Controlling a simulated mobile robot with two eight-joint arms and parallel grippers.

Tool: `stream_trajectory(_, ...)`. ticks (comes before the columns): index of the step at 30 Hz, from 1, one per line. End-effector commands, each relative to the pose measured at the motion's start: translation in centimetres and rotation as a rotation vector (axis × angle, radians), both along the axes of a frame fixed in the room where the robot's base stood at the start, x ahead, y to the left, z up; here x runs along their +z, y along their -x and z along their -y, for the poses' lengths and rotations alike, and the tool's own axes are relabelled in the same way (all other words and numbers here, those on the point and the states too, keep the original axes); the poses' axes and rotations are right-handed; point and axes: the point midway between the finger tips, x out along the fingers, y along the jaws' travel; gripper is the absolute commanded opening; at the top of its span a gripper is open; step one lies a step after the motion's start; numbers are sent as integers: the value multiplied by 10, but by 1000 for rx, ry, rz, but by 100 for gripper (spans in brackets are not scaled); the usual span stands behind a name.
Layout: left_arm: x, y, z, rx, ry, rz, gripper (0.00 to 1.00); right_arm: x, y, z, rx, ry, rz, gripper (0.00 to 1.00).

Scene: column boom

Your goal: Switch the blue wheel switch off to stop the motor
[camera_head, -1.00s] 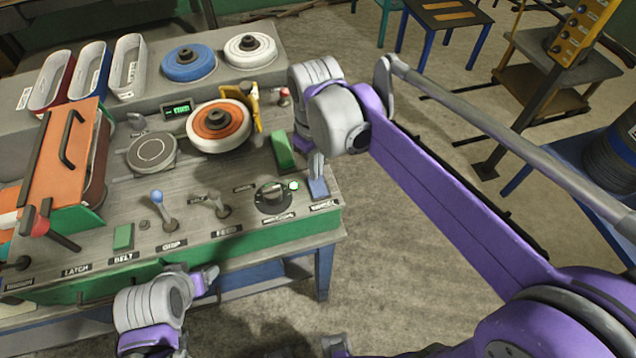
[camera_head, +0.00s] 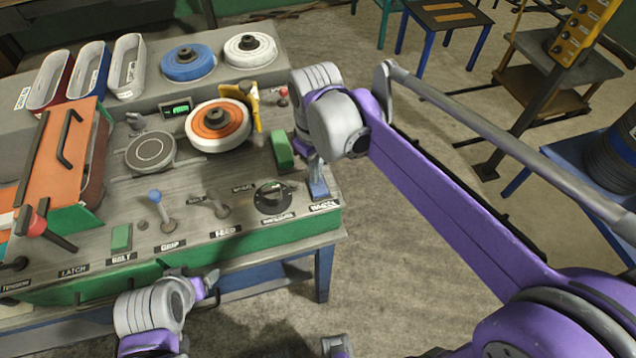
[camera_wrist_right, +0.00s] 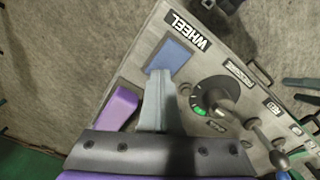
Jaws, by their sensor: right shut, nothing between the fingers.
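In the right wrist view the blue switch (camera_wrist_right: 171,54) lies beside the label "WHEEL" (camera_wrist_right: 187,33). My right gripper (camera_head: 316,168) is shut and empty, with its grey fingers pointing down at the switch. In the right wrist view its fingertips (camera_wrist_right: 158,78) are right at the switch's near edge; I cannot tell whether they touch. The orange and white wheel (camera_head: 217,125) lies on the console. My left gripper (camera_head: 208,281) is low in front of the console, its jaws unclear.
A black dial (camera_head: 273,197), the feed lever (camera_head: 220,208) and the blue-knobbed grip lever (camera_head: 160,208) stand left of the switch. A green block (camera_head: 283,150) is just behind. A small green display (camera_head: 181,109) is near the wheel.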

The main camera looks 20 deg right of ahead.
Motion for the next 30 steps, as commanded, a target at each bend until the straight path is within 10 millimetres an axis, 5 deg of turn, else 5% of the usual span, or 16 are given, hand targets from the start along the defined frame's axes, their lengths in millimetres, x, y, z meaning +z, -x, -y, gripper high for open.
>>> stream_trajectory(30,55,-24,0,0,0,45,74,72,-1,0,0,0,1,0)
